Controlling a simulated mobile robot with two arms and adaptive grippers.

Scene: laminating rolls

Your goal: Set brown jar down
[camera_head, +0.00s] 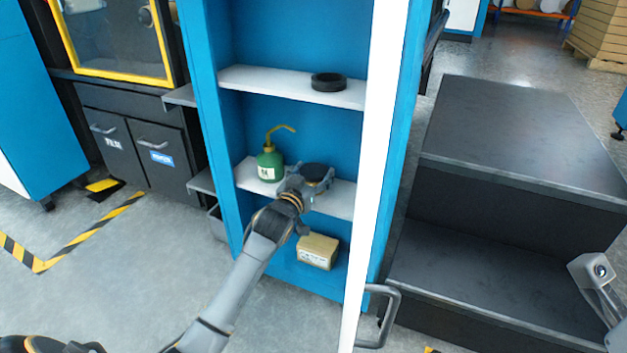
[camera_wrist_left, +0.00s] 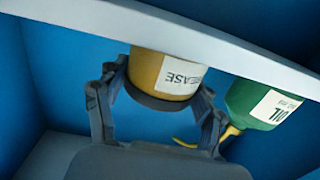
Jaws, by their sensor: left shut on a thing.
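The brown jar (camera_wrist_left: 168,75), with a dark lid and a white label reading GREASE, appears upside down in the left wrist view. In the head view mainly its dark lid (camera_head: 314,172) shows, above the middle shelf (camera_head: 335,203) of the blue cabinet. My left gripper (camera_head: 312,187) is shut on the jar, its fingers (camera_wrist_left: 160,100) on both sides near the lid. The jar's base is at the shelf's edge in the wrist view; I cannot tell whether it touches. My right gripper is not in view.
A green oil can (camera_head: 270,165) with a yellow spout stands left of the jar on the same shelf; it also shows in the wrist view (camera_wrist_left: 262,104). A black ring (camera_head: 328,82) lies on the shelf above. A cardboard box (camera_head: 318,251) sits below. The open door (camera_head: 385,150) stands at right.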

